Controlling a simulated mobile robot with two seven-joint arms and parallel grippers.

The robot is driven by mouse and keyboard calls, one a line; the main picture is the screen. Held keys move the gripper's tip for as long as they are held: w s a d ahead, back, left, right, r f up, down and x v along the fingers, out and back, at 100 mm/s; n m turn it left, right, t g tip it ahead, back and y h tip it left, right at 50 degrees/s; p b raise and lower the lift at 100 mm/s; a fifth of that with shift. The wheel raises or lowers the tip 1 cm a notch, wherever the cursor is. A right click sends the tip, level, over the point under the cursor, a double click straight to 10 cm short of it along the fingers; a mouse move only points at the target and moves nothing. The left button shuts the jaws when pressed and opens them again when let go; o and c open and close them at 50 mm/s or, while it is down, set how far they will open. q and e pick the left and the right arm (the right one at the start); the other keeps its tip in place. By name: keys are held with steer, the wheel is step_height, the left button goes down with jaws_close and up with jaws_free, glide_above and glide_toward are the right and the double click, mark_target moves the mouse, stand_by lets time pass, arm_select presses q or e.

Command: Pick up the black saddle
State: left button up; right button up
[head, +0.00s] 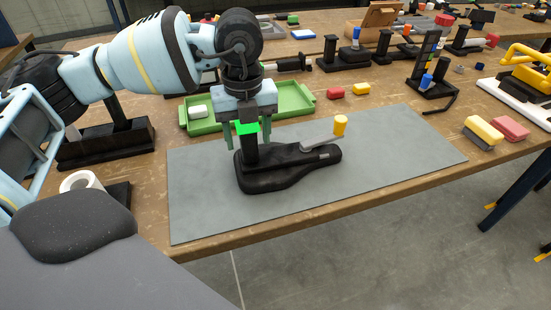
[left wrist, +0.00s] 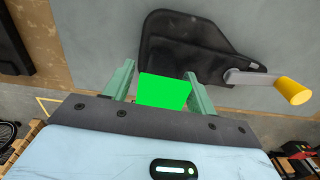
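The black saddle (head: 285,168) lies on the grey mat, wide end at the left and narrow end at the right. A black post stands up from its wide part, with a bright green patch (head: 247,127) near its top. My left gripper (head: 248,143) is above the saddle, open and pointing down, fingers on either side of the post with gaps. In the left wrist view the saddle (left wrist: 185,45) lies beyond the fingers, and the green patch (left wrist: 164,91) fills the space between them. My right gripper is not in view.
A grey lever with a yellow knob (head: 340,125) reaches over the saddle's narrow end. The grey mat (head: 400,145) is otherwise clear. A green tray (head: 292,98) stands behind it. Red and yellow blocks and black stands are farther back. A white roll (head: 82,181) is at the left.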

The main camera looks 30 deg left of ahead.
arm_select(q)
jaws_close()
steer(key=shift+r, duration=0.15)
stand_by(0.4)
